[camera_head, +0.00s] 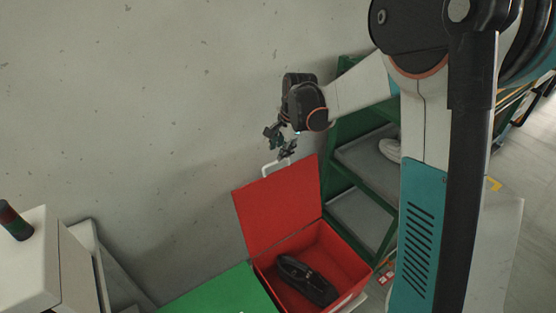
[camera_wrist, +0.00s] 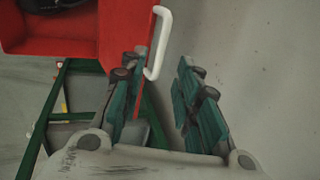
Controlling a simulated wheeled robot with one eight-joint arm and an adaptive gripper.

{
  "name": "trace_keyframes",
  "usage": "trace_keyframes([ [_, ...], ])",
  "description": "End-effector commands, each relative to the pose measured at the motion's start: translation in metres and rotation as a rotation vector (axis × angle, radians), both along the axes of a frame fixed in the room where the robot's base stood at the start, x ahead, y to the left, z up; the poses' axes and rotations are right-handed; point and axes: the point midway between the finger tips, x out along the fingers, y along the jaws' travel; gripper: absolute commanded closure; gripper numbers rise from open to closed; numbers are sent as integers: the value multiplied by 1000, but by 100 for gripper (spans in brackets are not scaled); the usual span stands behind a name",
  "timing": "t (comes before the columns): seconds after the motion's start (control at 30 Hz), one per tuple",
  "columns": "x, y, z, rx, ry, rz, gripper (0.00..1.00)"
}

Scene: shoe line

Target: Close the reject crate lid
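The red reject crate (camera_head: 345,256) stands low in the head view with a dark shoe (camera_head: 307,280) inside it. Its red lid (camera_head: 279,206) is raised, tilted up at the back toward the wall. A white handle (camera_head: 277,167) sticks out at the lid's top edge. My gripper (camera_head: 283,155) is just above that handle. In the wrist view, my gripper (camera_wrist: 160,92) has its two fingers spread apart. The handle (camera_wrist: 159,43) lies at the left finger's tip, and the lid (camera_wrist: 124,35) is beside that finger. I cannot tell whether the finger touches the handle.
A green lid or panel (camera_head: 222,292) lies left of the crate. A green rack (camera_head: 350,158) with grey trays and a light shoe (camera_head: 390,149) stands to the right. A plain wall (camera_head: 150,100) is behind. A white machine (camera_head: 35,258) is at lower left.

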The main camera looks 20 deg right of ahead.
Motion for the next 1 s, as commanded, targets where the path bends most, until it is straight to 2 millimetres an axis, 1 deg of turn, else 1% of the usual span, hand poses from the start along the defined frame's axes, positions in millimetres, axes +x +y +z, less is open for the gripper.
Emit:
trace_keyframes([
  [0.03, 4, 1, -12, 0, 0, 1, 70],
  [0.1, 7, 2, -24, 0, 0, 1, 70],
  [0.2, 11, 4, -38, 0, 0, 1, 70],
  [0.3, 15, 4, -47, 0, 0, 1, 70],
  [0.47, 17, 5, -55, 0, 0, 1, 70],
  [0.73, 17, 5, -56, 0, 0, 1, 70],
  [0.77, 17, 5, -56, 0, 0, 1, 72],
  [0.8, 17, 5, -56, 0, 0, 1, 82],
  [0.87, 17, 5, -56, 0, 0, 1, 95],
  [0.9, 17, 5, -56, 0, 0, 1, 100],
  [1.0, 17, 5, -56, 0, 0, 1, 100],
])
